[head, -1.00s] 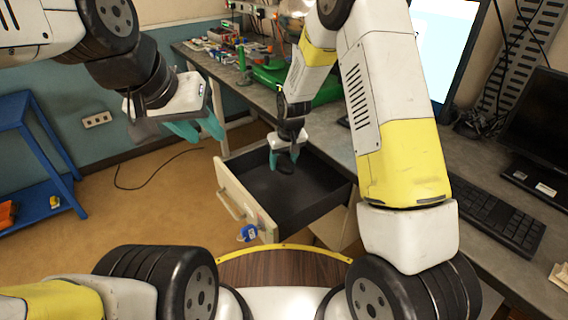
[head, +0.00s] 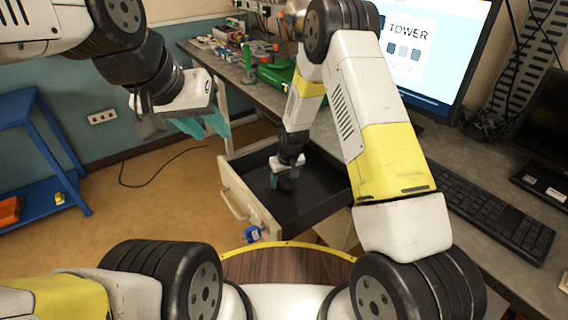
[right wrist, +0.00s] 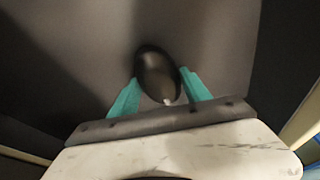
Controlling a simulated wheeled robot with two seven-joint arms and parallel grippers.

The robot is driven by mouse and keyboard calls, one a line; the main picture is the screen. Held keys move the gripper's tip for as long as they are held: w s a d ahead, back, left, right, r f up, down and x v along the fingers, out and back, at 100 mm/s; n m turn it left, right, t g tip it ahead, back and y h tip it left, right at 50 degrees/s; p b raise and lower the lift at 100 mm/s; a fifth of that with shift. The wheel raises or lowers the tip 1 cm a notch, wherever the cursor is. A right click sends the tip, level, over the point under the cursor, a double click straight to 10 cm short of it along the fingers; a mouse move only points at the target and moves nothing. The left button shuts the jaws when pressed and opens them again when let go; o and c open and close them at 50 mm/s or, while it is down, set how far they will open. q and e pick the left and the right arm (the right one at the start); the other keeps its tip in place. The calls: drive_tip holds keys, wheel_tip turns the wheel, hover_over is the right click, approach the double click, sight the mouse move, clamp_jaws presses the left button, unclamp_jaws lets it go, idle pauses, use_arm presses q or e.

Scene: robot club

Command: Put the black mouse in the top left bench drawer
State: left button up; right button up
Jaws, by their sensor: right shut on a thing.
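The black mouse (right wrist: 157,75) is between the teal fingers of my right gripper (right wrist: 160,88) in the right wrist view. The gripper is shut on it. In the head view my right gripper (head: 281,182) points down inside the open bench drawer (head: 318,207), low over its dark floor; the mouse is hard to make out there. I cannot tell whether the mouse touches the drawer floor. The drawer is pulled out from under the bench, with a pale front and handle. My left gripper (head: 205,124) hangs to the left, away from the drawer, and looks empty; its finger gap is unclear.
The workbench (head: 460,165) carries a keyboard (head: 490,215), a monitor (head: 440,50), green gear and small parts. A blue tag (head: 252,234) hangs at the drawer front. A blue shelf (head: 30,150) stands at the left. The floor between is clear apart from a cable.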

drive_tip(key=o, duration=1.4)
drive_tip(key=shift+f, duration=0.1)
drive_tip(key=shift+o, duration=0.2)
